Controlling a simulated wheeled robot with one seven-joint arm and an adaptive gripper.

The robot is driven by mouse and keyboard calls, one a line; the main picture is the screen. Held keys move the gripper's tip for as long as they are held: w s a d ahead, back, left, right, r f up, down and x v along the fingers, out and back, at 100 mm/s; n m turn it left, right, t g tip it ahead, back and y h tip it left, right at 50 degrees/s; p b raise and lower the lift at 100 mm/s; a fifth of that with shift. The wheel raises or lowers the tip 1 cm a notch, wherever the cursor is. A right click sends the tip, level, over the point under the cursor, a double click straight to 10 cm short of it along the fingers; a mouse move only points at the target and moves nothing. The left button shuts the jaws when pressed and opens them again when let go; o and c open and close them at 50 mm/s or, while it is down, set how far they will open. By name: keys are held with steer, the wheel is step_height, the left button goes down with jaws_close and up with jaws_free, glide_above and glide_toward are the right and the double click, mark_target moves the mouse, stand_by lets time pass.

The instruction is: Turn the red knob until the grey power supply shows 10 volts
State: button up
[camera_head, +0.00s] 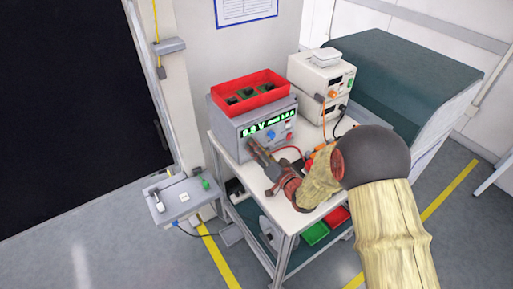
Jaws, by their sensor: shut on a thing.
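The grey power supply (223,123) stands on the trolley's top. Its lit green display (270,122) seems to read about 9.8 V, but the digits are small and I cannot be sure. A blue knob (270,134) shows on its front panel below the display. My gripper (251,145) reaches in from the right to the left part of the front panel, below the voltage digits. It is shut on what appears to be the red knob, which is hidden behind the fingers.
A red bin (249,99) holding dark parts sits on the power supply. Cream instruments (320,77) are stacked to the right, with cables running over the trolley top. A dark green cabinet (400,75) stands behind. Green (315,233) and red bins lie on the lower shelf.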

stand_by(0.3)
steer(key=o, duration=1.1)
steer(key=shift+c, duration=0.2)
steer(key=shift+o, duration=0.4)
steer(key=v, duration=1.2)
